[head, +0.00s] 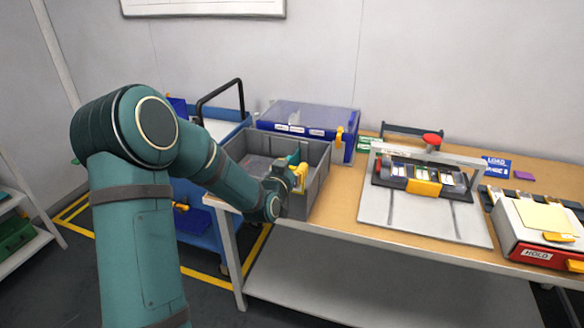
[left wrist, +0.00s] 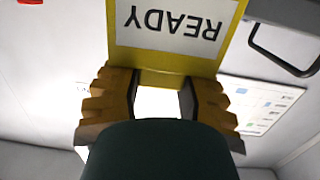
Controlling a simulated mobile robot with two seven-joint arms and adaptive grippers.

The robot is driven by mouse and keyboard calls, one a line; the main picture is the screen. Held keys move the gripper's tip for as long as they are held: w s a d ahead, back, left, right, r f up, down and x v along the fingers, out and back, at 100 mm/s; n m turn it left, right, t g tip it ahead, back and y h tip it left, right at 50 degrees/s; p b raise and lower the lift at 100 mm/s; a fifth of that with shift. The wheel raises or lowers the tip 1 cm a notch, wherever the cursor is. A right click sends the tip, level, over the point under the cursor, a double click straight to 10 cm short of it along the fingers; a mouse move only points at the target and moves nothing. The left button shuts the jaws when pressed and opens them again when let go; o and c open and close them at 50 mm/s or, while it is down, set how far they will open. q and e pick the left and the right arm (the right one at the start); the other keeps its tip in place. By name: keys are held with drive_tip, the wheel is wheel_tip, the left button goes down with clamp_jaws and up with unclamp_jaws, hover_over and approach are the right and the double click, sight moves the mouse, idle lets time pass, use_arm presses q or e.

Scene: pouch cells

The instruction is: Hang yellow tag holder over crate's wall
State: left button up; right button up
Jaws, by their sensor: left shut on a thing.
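The yellow tag holder (left wrist: 178,73) carries a white label reading READY, upside down in the left wrist view. My left gripper (left wrist: 159,98) is shut on it, with one finger on each side of its lower edge. In the head view my left gripper (head: 298,176) is at the grey crate (head: 319,181), by its near right part. The yellow there is small, and I cannot tell holder from fingers or whether the holder touches the crate's wall. My right gripper is in neither view.
A blue lidded box (head: 318,117) stands behind the crate on the wooden table (head: 348,199). A fixture with cells on a pale plate (head: 405,217) stands to the right. A HOLD tray (head: 537,254) is at the far right. A blue cart (head: 207,230) stands left of the table.

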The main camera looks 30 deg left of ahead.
use_arm(q)
drive_tip(key=shift+f, duration=1.75)
drive_tip(key=o, duration=1)
drive_tip(key=shift+o, duration=0.2)
drive_tip(key=v, duration=1.2)
